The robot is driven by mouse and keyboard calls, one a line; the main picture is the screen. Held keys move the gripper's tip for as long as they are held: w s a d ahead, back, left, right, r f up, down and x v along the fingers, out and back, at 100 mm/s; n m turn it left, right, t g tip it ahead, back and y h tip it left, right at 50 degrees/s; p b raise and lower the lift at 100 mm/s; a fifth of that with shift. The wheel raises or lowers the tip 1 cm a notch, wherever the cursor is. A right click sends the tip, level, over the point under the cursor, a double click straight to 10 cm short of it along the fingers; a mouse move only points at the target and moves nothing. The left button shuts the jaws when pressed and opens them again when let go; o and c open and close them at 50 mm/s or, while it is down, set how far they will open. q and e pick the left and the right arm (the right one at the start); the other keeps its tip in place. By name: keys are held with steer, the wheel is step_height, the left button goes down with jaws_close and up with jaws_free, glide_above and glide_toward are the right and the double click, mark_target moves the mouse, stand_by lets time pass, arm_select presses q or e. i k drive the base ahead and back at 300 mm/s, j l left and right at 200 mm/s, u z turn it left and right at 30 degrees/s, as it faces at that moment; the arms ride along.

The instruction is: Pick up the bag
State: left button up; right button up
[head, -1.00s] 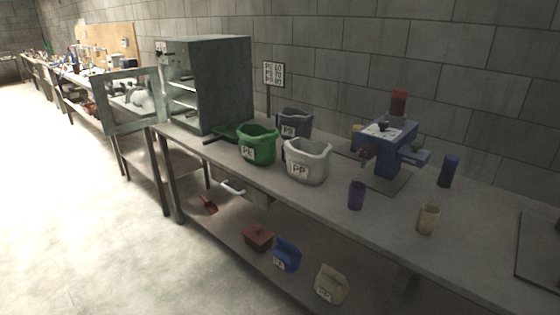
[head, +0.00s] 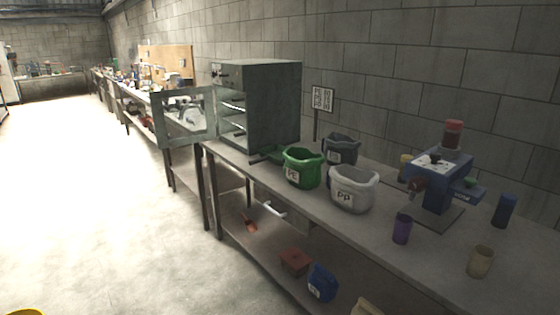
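Several bag-like things are in view, and I cannot tell which one the task means. A green one marked PE (head: 303,168), a white one marked PP (head: 352,189) and a dark grey one (head: 340,149) stand open and upright on the workbench. Below, on the lower shelf, a blue bag with a label (head: 322,283) stands near the front edge. A beige bag (head: 366,307) beside it is cut off by the bottom of the picture. Neither of my grippers is in view.
A grey cabinet (head: 268,104) with its door (head: 186,117) swung open stands at the bench's left end. A blue machine (head: 438,182), a purple cup (head: 402,228) and a beige cup (head: 480,261) are further right. A red box (head: 294,262) is on the shelf.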

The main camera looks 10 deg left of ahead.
mark_target(302, 167)
steer(key=i+j+z, duration=0.5)
steer(key=i+j, duration=0.8)
